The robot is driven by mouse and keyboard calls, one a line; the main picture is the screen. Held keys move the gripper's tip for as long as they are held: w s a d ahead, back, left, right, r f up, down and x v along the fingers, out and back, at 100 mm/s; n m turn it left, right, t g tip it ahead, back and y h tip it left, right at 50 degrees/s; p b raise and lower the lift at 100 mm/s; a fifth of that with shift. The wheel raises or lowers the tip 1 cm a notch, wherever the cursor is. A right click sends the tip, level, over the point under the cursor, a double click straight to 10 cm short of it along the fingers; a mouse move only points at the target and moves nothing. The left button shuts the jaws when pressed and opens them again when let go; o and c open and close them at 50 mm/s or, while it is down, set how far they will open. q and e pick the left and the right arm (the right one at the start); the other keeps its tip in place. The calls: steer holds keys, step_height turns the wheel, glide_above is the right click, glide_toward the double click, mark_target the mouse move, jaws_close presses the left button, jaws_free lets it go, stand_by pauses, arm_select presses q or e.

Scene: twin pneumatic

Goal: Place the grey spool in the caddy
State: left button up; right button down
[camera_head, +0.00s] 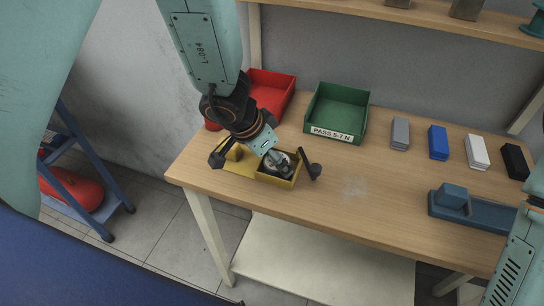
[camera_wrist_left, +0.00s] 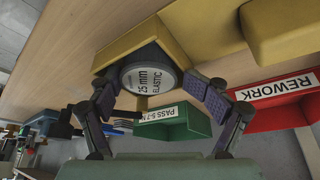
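The grey spool (camera_wrist_left: 148,79) has a pale round face lettered "25 mm ELASTIC". It sits inside a compartment of the yellow caddy (camera_head: 279,184), whose wall also shows in the left wrist view (camera_wrist_left: 182,27). My right gripper is outside the view.
A red bin (camera_head: 270,90) labelled "REWORK" and a green bin (camera_head: 337,105) stand behind the caddy. Grey, blue, white and black blocks (camera_head: 438,142) line the right side, with a blue fixture (camera_head: 470,211) in front. The table middle is clear.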

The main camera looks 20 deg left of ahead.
arm_select(q)
steer(key=shift+s+r, duration=0.2)
steer(key=shift+r+p, duration=0.2)
steer(key=shift+p, duration=0.35)
steer(key=shift+w+r+p, duration=0.1)
steer(key=shift+r+p, duration=0.1)
steer(key=shift+p, duration=0.15)
steer(key=shift+r, duration=0.35)
steer(key=p+v, duration=0.2)
steer(key=v, duration=0.9)
steer(key=shift+s, duration=0.25)
steer(key=shift+a, duration=0.1)
steer(key=shift+w, duration=0.1)
